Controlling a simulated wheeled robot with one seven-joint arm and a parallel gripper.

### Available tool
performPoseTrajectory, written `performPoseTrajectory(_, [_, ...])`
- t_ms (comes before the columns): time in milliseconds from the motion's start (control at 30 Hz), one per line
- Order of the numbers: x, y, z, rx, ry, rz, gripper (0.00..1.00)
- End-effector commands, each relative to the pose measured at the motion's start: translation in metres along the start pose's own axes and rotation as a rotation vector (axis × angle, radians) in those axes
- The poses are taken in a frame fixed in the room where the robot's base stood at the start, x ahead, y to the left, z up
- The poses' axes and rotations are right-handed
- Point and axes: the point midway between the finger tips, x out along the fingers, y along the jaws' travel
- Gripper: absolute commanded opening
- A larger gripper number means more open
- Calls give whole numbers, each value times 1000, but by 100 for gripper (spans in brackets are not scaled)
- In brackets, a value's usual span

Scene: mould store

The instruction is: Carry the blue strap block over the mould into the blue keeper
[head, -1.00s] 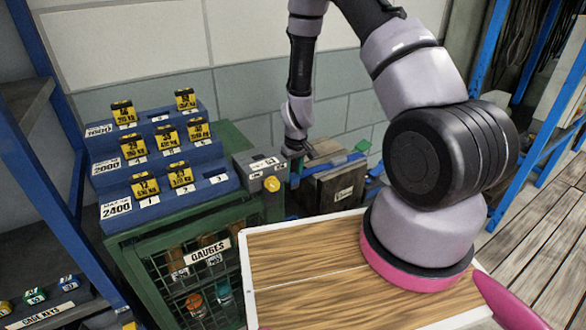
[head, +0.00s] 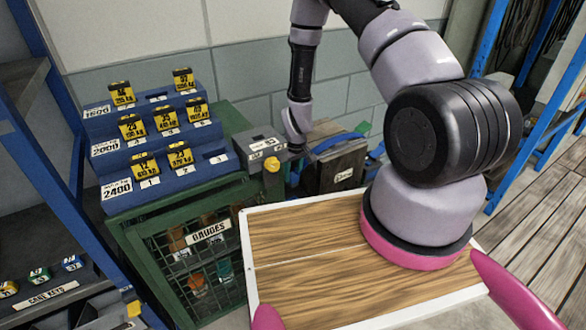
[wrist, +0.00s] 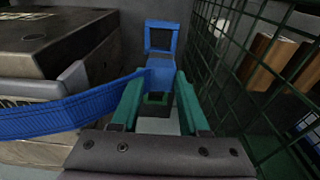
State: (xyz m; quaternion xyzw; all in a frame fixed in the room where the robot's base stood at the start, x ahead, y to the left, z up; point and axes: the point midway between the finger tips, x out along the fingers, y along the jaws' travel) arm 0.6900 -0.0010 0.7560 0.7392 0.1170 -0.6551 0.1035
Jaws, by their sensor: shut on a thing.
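In the wrist view my gripper (wrist: 160,82) has its green fingers shut on the blue strap block (wrist: 161,72). The blue strap (wrist: 65,115) runs left from the block to the mould (wrist: 65,45). A square blue frame with a dark opening, seemingly the keeper (wrist: 176,38), stands just beyond the block; I cannot tell if they touch. In the head view the strap (head: 335,141) crosses the top of the dark mould (head: 343,165).
The green mesh gauge cabinet (head: 190,222) stands close left of the mould; its mesh (wrist: 262,85) is close on the gripper's right. The grey box (head: 262,146) with a yellow knob and blue stepped racks (head: 150,145) sit on top. A wooden board (head: 340,295) lies in front.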

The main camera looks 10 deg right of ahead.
Motion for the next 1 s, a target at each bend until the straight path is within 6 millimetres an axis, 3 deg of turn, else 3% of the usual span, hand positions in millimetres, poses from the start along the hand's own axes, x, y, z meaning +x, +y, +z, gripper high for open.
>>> performPoseTrajectory(700, [57, 0, 7, 0, -1, 0, 0])
performPoseTrajectory(1000, [72, 0, 9, -1, 1, 0, 0])
